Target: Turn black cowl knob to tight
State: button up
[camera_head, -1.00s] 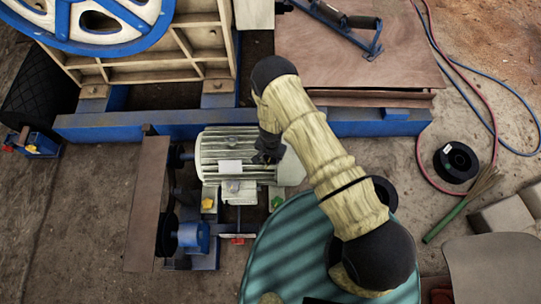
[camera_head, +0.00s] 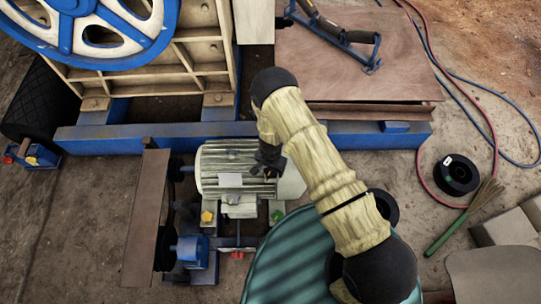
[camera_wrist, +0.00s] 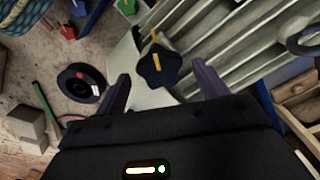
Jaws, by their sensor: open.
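A black lobed knob (camera_wrist: 158,68) with an orange pointer stripe shows in the wrist view. It sits on the pale end cowl (camera_wrist: 145,97) of the ribbed electric motor (camera_head: 212,160). My gripper (camera_wrist: 162,84) is open, with one finger to each side of the knob in the picture. The fingers appear apart from the knob, with nothing held. In the head view my gripper (camera_head: 268,168) hangs over the motor's right end, and I cannot make out the knob apart from it there.
A green knob (camera_head: 277,215), a yellow knob (camera_head: 207,217) and a red part (camera_head: 237,254) lie near the motor's front. A teal ribbed round surface (camera_head: 285,262) is close below my arm. A blue beam (camera_head: 355,140) runs behind the motor. A black spool (camera_head: 456,174) lies right.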

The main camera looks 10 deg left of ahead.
notch_tip(320, 180, up, 16)
jog(key=p, duration=0.1)
dwell(0.4)
jog(key=shift+r, duration=0.2)
notch_tip(320, 180, up, 13)
jog(key=p, duration=0.3)
send_over(271, 171)
jog(key=w+d, duration=0.2)
jog(key=d, duration=0.4)
jog(key=d+r+n+y+p, duration=0.15)
jog(key=d+r, duration=0.35)
jog(key=r, duration=0.5)
jog(key=s+d+r+n+t+p, duration=0.1)
jog(key=s+d+r+p, duration=0.2)
jog(key=d+r, duration=0.4)
jog(key=s+d+r+n+t+h+p, duration=0.1)
jog(key=s+d+r, duration=0.4)
jog(key=r, duration=0.5)
jog(key=shift+s+d+t+p, duration=0.35)
jog(key=shift+d+p, duration=0.55)
jog(key=shift+d, duration=0.3)
jog(key=shift+h, duration=0.25)
jog(key=shift+c, duration=0.2)
